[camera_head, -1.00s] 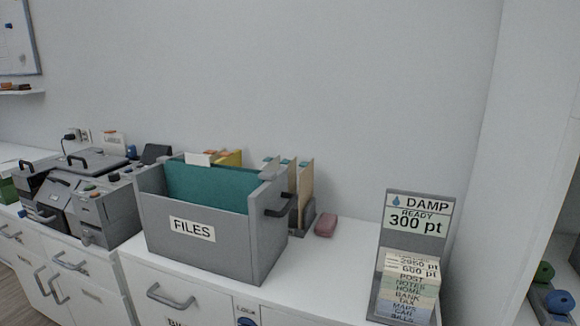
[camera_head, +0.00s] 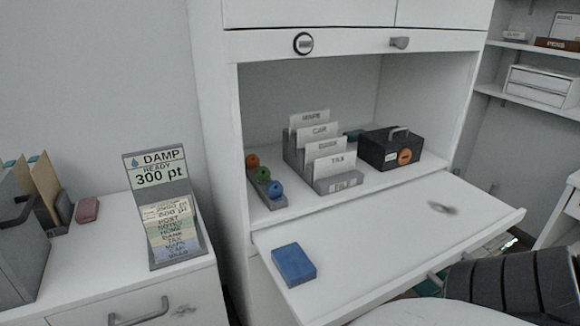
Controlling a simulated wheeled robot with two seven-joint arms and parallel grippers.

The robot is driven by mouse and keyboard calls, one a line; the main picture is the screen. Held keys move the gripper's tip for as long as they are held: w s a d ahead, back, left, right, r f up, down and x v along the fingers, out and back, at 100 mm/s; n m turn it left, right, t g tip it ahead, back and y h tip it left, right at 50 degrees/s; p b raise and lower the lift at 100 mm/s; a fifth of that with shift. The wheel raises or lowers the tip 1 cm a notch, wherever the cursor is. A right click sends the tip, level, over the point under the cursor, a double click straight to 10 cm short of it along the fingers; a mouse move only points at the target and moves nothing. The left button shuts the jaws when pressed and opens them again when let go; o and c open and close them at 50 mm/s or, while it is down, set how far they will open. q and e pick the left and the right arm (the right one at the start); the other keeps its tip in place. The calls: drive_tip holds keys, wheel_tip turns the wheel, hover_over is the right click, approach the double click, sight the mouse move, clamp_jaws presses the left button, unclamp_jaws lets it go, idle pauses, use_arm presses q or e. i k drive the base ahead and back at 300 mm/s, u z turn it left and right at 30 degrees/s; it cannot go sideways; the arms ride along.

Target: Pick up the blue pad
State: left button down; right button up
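The blue pad (camera_head: 293,264) is a small flat block lying on the left part of the white pull-out desk leaf (camera_head: 385,236) in the head view. Nothing covers it or touches it from above. Neither of my grippers shows in this view, so I cannot see how they stand relative to the pad.
Behind the leaf, the shelf holds a card sorter (camera_head: 338,184), a black box (camera_head: 390,149) and a rack of coloured knobs (camera_head: 264,182). A DAMP sign stand (camera_head: 163,208) is on the left counter. A dark ribbed chair back (camera_head: 515,287) is at lower right. The leaf's middle is mostly clear.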

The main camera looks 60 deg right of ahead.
sight(295, 266)
drive_tip(key=u, duration=0.35)
drive_tip(key=k, duration=0.75)
drive_tip(key=z, duration=0.85)
drive_tip(key=i, duration=0.8)
drive_tip(key=z, duration=0.9)
